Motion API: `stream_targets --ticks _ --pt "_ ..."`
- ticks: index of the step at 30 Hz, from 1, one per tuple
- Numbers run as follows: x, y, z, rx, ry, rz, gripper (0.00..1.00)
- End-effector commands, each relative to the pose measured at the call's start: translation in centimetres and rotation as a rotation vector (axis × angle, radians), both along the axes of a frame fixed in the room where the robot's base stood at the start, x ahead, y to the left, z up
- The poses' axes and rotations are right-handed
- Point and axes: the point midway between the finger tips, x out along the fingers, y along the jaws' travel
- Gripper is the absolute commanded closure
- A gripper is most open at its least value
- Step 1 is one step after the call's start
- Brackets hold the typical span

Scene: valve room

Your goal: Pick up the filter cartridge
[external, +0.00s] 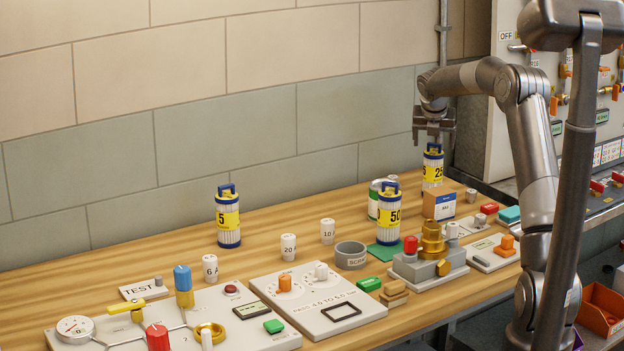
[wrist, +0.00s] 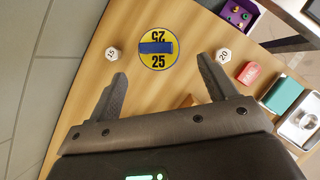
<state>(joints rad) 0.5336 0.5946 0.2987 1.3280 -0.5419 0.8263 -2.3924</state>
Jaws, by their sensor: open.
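Three filter cartridges with blue handled caps, yellow bands and white pleated bodies stand upright on the wooden bench: the 5 cartridge (external: 228,217), the 50 cartridge (external: 389,216) and the 25 cartridge (external: 432,170). My gripper (external: 433,138) points down above the 25 cartridge, open and empty. In the wrist view the 25 cartridge (wrist: 159,48) shows from above, its blue handle crossing a yellow-rimmed top. It lies just beyond the fingertips of my open gripper (wrist: 162,68), roughly centred between them. The lower part of the 25 cartridge is partly hidden by a box in the external view.
A cardboard box with a blue-and-white label (external: 440,205) and a brass valve block (external: 432,255) stand in front of the 25 cartridge. White numbered fuses (wrist: 112,53) (wrist: 223,56) flank it. A tiled wall (external: 270,120) rises behind; test panels (external: 315,300) fill the front.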

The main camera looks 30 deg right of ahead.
Motion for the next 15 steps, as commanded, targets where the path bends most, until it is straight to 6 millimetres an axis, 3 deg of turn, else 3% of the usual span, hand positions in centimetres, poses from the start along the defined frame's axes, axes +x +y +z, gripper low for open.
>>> stream_targets --ticks 15 --pt "2.3 -2.2 -5.4 0.002 0.001 -0.001 0.23"
